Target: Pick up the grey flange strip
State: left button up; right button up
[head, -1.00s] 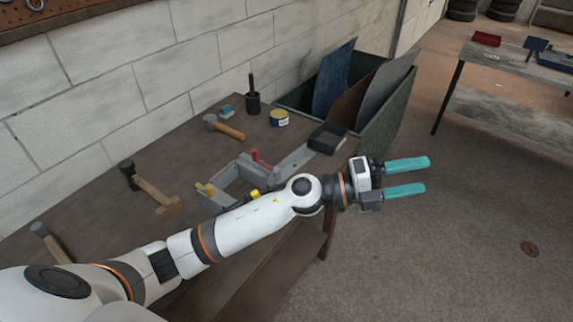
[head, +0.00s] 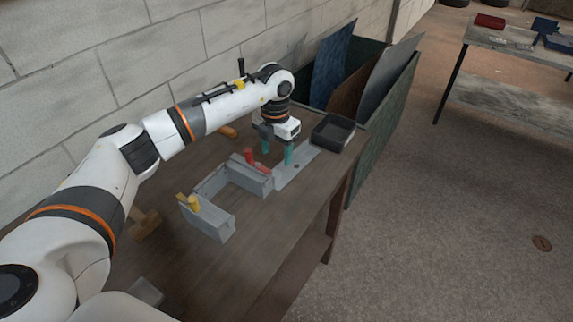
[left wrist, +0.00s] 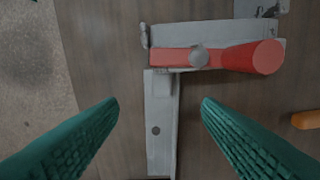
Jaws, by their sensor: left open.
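The grey flange strip (head: 303,160) lies flat on the bench, with one end by the grey bench frame (head: 213,221). In the left wrist view the strip (left wrist: 162,112) runs up the middle, with a hole in it, to the frame bar under a red-handled clamp (left wrist: 255,58). My left gripper (head: 277,156) points down over the strip. It is open and empty, with one teal finger on each side of the strip in the left wrist view. I cannot tell its exact height. My right gripper is not in view.
A black tray (head: 333,132) stands on the bench beyond the strip. A yellow clamp (head: 193,203) sits at the frame's near end. Sheets in a green bin (head: 385,125) stand behind the bench. A mallet partly shows under my arm. The bench's right front is clear.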

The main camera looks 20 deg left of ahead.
aim_at(275, 169)
pick_arm(q)
notch_tip(275, 169, down, 3)
jog(key=shift+r, duration=0.2)
jog(key=f+p, duration=0.2)
jog(key=f, duration=0.3)
jog(key=shift+w+a+p, duration=0.1)
jog(key=shift+a+p, duration=0.25)
jog(key=shift+p, duration=0.05)
jog(key=shift+f, duration=0.55)
jog(key=shift+w, duration=0.1)
jog(key=c, duration=0.5)
grip_shut()
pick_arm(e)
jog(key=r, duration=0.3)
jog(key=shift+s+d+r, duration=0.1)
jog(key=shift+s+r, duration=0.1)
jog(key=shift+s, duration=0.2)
